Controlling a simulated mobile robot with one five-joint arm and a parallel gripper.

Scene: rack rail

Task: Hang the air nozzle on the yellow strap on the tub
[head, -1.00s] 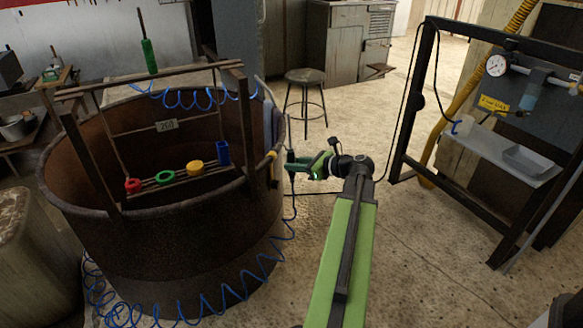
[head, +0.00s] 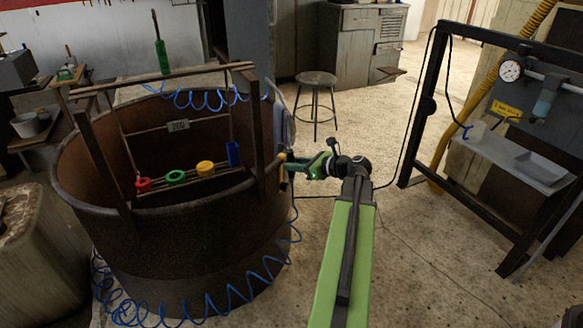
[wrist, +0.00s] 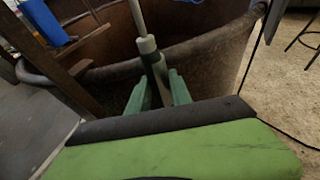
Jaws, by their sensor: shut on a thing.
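The air nozzle (wrist: 148,46) is a slim grey rod with a wider collar. My gripper (wrist: 160,78) is shut on it, with a green finger on each side. In the head view my gripper (head: 291,168) is at the right side of the rusty tub (head: 200,255), right by the rim. The small yellow strap (head: 282,157) is on the tub's right rim, just left of and slightly above my gripper. I cannot tell whether nozzle and strap touch. No strap shows in the wrist view, where the tub wall fills the background.
A coiled blue hose (head: 215,305) hangs around the tub's front. A wooden rack (head: 165,75) over the tub carries red, green, yellow and blue pieces. A black frame with a gauge (head: 511,70) stands right. A stool (head: 316,82) is behind; the floor between is clear.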

